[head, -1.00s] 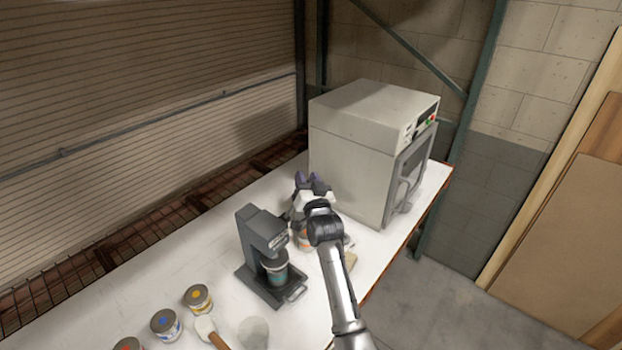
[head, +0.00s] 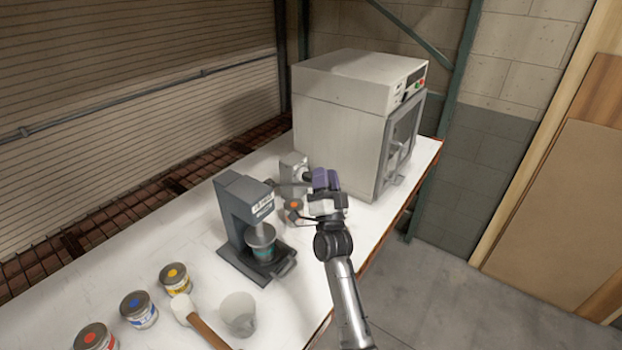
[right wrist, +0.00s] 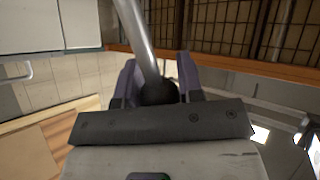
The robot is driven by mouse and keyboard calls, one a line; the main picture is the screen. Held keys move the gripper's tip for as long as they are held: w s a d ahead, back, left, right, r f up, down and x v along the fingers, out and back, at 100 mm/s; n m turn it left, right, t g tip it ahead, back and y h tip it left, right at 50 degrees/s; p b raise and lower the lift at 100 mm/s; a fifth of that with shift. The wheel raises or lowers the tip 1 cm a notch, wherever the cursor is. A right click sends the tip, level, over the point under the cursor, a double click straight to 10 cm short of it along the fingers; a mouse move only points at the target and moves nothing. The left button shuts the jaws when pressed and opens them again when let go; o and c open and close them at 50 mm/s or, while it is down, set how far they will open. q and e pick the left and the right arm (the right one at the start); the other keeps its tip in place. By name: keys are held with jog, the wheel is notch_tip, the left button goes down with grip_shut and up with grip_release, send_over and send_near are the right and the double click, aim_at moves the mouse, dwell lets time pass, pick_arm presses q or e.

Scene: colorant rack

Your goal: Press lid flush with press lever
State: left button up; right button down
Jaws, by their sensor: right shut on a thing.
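The dark grey press (head: 236,215) stands upright on the bench. A can with a teal label (head: 264,252) sits on its base under the round pressing plate. The lid is not clearly told apart from the plate, so I cannot tell if it is flush. The press lever (head: 291,183) reaches from the press head to my right gripper (head: 325,180). In the right wrist view the lever is a metal rod ending in a black knob (right wrist: 158,92). The purple fingers of my right gripper (right wrist: 157,82) are shut around that knob. My left gripper is out of view.
A large grey oven-like machine (head: 345,125) stands behind my right gripper. A grey container (head: 293,164) and an orange-dotted can (head: 294,206) are close behind the press. Bare bench (head: 120,262) lies left.

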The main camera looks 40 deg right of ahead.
jog(key=shift+s+f, duration=0.1)
jog(key=shift+f, duration=0.1)
dwell(0.3)
jog(key=c, duration=0.8)
grip_release()
jog(key=shift+s+a+f, duration=0.2)
jog(key=shift+f, duration=0.1)
jog(key=b+v, duration=0.2)
jog(key=v, duration=1.1)
